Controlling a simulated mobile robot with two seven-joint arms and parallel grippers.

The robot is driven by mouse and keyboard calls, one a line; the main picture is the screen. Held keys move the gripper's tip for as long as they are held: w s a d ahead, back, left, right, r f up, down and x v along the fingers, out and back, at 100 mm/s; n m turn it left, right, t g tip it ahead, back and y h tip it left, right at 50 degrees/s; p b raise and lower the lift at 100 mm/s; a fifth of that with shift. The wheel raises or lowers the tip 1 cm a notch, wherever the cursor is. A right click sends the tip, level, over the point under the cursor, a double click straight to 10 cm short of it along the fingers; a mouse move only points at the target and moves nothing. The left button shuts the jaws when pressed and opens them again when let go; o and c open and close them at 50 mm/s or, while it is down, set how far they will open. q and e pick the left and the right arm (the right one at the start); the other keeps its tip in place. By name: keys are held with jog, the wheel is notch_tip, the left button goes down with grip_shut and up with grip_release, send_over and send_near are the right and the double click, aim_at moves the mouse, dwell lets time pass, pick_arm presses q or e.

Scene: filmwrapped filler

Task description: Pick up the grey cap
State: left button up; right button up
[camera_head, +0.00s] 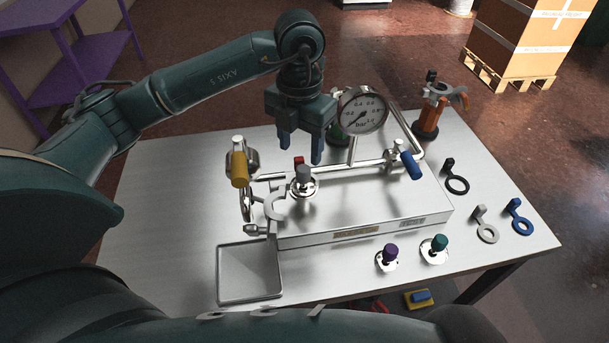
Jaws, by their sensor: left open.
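The grey cap (304,173) sits upright on a round metal fitting on the front left of the steel apparatus (350,228). My left gripper (301,154) points down from above, its two blue fingers apart. It is open and empty. Its fingertips appear above and behind the grey cap in the picture, not touching it as far as I can tell. A small red part (298,161) shows just behind the cap. My right gripper is not in view.
A pressure gauge (362,110) and pipes rise close to my left gripper's right. A yellow handle (239,168) stands left, a blue handle (411,166) right. Purple (390,251) and teal (440,242) caps stand in front. An empty tray (249,297) lies front left.

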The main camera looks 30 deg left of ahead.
aim_at(304, 168)
pick_arm(q)
jog(key=shift+w+d+f+p, duration=0.1)
jog(key=shift+d+f+p, duration=0.1)
jog(key=shift+f, duration=1.6)
jog(key=shift+w+d+f+p, duration=0.1)
jog(key=shift+f+p, duration=0.1)
jog(key=shift+f, duration=1.55)
jog(key=shift+c, duration=0.3)
jog(key=c, duration=1.1)
